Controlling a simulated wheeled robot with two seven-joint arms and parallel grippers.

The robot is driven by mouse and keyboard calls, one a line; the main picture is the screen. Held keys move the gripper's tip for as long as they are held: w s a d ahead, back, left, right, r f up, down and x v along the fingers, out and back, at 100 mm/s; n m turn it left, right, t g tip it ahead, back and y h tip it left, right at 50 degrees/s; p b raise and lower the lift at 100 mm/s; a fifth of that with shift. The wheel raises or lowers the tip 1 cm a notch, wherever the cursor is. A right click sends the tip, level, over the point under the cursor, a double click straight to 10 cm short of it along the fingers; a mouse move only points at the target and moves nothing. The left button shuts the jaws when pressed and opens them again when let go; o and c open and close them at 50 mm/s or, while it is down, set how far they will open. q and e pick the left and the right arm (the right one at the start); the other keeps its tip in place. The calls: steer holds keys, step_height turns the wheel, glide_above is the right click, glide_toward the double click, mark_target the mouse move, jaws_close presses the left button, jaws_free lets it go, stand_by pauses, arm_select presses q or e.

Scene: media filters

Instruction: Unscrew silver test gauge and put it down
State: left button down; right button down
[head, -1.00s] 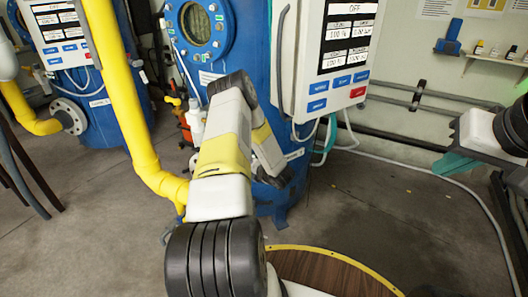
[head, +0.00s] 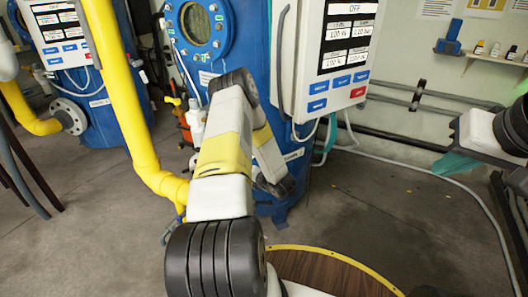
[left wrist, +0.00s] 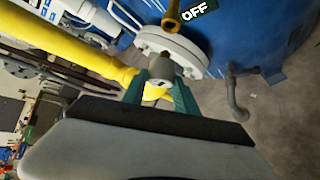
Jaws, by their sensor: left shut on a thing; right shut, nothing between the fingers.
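In the left wrist view my left gripper (left wrist: 160,97) has its teal fingers closed around a small silver-grey part, which I take to be the silver test gauge (left wrist: 161,69). It sits right in front of a pale round bolted flange (left wrist: 190,48) on a blue tank. I cannot see a dial face, nor tell whether its thread is still engaged. In the head view my left arm hides its own gripper and the gauge. My right gripper (head: 459,165) shows in part at the right of the head view, shut and empty, away from the tank.
A control panel (head: 338,55) hangs on the blue tank (head: 240,40). A yellow pipe (head: 125,95) runs down left of my arm. A round wooden top with a yellow rim (head: 330,268) is low in front. Floor between tank and right side is mostly clear, crossed by a hose.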

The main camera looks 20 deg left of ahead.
arm_select(q)
steer(key=shift+s, duration=0.1)
steer(key=m+t+y, duration=0.2)
steer(key=m+t, duration=0.1)
steer(key=m, duration=0.3)
steer(key=f+m+t+y, duration=0.1)
steer(key=m+t+y, duration=0.2)
steer(key=m, duration=0.3)
steer(key=m+t+y, duration=0.3)
steer(key=m+t, duration=0.2)
steer(key=m, duration=0.1)
steer(key=shift+f, duration=0.2)
steer(key=s+d, duration=0.6)
steer(key=s, duration=0.4)
steer(key=shift+d, duration=0.2)
stand_by(1.2)
steer(key=shift+s, duration=0.1)
stand_by(0.3)
